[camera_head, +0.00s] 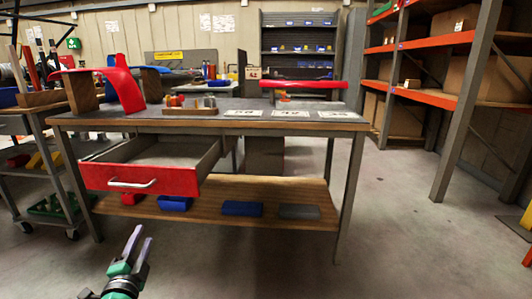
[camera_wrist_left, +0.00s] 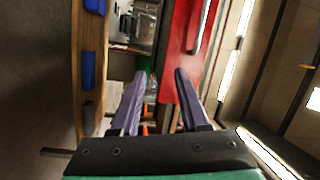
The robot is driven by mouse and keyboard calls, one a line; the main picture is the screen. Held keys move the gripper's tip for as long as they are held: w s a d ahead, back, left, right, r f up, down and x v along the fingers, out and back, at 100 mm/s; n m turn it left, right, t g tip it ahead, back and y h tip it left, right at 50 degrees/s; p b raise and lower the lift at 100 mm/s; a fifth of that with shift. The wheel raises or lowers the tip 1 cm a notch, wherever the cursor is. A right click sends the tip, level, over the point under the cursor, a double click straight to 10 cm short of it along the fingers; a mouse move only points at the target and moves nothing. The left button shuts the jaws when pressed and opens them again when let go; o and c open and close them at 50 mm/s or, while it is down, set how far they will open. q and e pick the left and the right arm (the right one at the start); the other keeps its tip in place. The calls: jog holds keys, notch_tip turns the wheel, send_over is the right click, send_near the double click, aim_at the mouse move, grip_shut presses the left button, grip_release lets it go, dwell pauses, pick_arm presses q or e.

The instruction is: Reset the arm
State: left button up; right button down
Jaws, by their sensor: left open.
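My left gripper (camera_head: 138,247) is in the lower left of the head view, in front of the workbench and below its open red drawer (camera_head: 140,178). Its two purple fingers are apart with nothing between them. In the left wrist view the open fingers of my left gripper (camera_wrist_left: 160,95) point toward the bench, with the red drawer front (camera_wrist_left: 184,50) beyond them and the bench's wooden lower shelf (camera_wrist_left: 90,60) to the left. My right gripper does not show in either view.
The workbench (camera_head: 290,126) carries a red curved panel (camera_head: 124,84), a small parts tray (camera_head: 190,110) and white number cards. Blue bins (camera_head: 242,208) sit on its lower shelf. A cart (camera_head: 40,165) stands left. Orange racks (camera_head: 440,40) stand right. Floor (camera_head: 400,230) right of the bench is clear.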

pick_arm(q)
jog(key=s+d+f+n+g+h, duration=0.2)
jog(key=s+d+f+h, duration=0.15)
jog(key=d+f, duration=0.45)
jog(key=s+d+f+n+g+h, duration=0.2)
jog(key=s+d+f+h, duration=0.15)
jog(key=d+f, duration=0.45)
jog(key=s+d+f+n+g+h, duration=0.4)
jog(key=s+d+f, duration=0.4)
jog(key=s+d, duration=0.45)
jog(key=s+a+r+g+y+p, duration=0.2)
jog(key=s+a+p, duration=0.7)
jog(key=p, duration=0.9)
jog(key=s+a+r+n+g+y+p, duration=0.1)
jog(key=s+a+g+y+p, duration=0.3)
jog(key=s+p, duration=0.9)
jog(key=shift+s+a+r+n+g+y+p, duration=0.15)
jog(key=shift+a+r+n+g+y+p, duration=0.25)
jog(key=shift+a+g+p, duration=1.8)
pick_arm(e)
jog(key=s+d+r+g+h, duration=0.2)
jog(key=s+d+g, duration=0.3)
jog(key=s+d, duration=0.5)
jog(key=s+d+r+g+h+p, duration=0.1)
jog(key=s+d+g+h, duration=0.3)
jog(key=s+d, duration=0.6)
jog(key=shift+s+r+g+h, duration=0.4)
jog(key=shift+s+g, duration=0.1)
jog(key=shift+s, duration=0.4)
